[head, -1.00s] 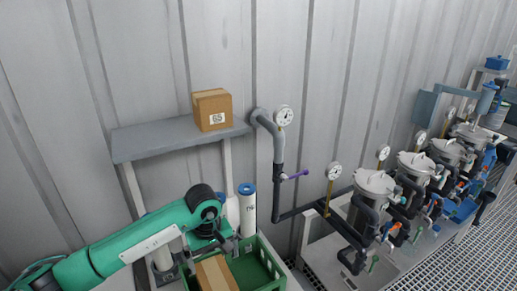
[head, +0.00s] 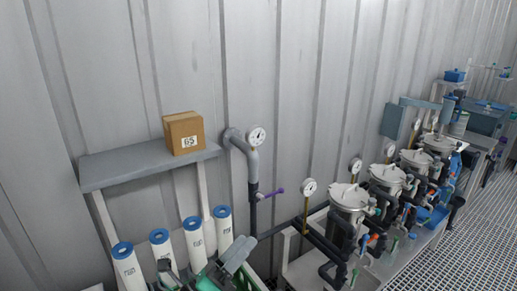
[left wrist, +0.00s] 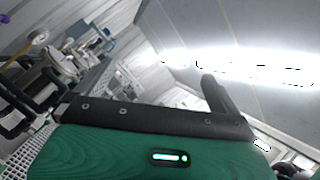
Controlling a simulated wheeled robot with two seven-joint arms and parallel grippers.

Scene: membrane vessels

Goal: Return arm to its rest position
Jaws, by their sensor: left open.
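My left gripper (head: 207,258) shows at the bottom edge of the head view, in front of the white filter cartridges. Its grey fingers stand apart and nothing shows between them. Most of my left arm is below the picture. In the left wrist view, the green housing and a dark bar of my own arm (left wrist: 150,117) fill the lower part, with no object held in sight. My right gripper is in neither view.
White cartridges with blue ends (head: 194,240) stand under the grey shelf (head: 135,164), which bears a cardboard box marked 65 (head: 184,134). A grey pipe with gauge (head: 252,165) and several metal vessels (head: 349,197) line the wall. Grating floor (head: 485,225) lies clear at right.

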